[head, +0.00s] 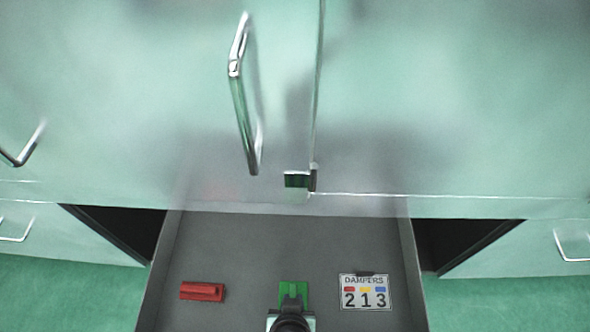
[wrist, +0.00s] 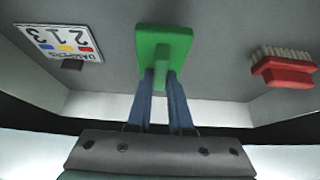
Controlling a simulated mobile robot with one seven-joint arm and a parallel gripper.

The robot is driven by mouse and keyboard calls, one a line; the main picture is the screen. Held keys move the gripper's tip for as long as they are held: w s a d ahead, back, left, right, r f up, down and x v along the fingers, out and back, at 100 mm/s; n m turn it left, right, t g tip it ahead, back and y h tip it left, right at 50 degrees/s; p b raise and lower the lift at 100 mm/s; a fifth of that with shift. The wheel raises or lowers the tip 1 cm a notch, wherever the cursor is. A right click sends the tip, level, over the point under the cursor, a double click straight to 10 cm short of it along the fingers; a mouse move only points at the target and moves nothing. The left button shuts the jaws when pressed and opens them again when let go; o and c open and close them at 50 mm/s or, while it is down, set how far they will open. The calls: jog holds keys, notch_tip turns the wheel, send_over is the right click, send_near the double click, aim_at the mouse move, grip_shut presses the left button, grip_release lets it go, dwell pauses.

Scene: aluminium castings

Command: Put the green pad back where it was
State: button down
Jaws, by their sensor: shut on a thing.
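The green pad (head: 292,289) is in the open grey drawer, between a red brush and a number card. In the wrist view the green pad (wrist: 178,42) is a flat square with a raised grip on it. My gripper (wrist: 162,72) is shut on that grip, with a blue finger on each side. In the head view my gripper (head: 291,303) covers the front part of the pad. I cannot tell whether the pad touches the drawer floor or is slightly above it.
The drawer (head: 250,228) also holds the red brush (head: 202,291) at left and the card marked "DAMPERS 213" (head: 365,292) at right. The brush bristles show in the wrist view (wrist: 283,57). Green cabinet doors with a metal handle (head: 243,110) stand above the drawer.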

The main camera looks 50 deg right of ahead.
jog(key=w+d, duration=0.6)
jog(key=d, duration=0.1)
jog(key=w+d, duration=0.3)
jog(key=d, duration=0.1)
jog(key=shift+w+b, duration=0.2)
jog(key=shift+b, duration=0.15)
notch_tip(320, 180, down, 4)
jog(key=shift+r+b, duration=0.25)
jog(key=shift+b, duration=0.2)
jog(key=c, duration=0.8)
grip_release()
jog(key=shift+r, duration=0.1)
jog(key=p+v, duration=0.3)
jog(key=v, duration=0.8)
jog(key=shift+s+a+r, duration=0.1)
jog(key=shift+a+r, duration=0.05)
jog(key=shift+r, duration=0.2)
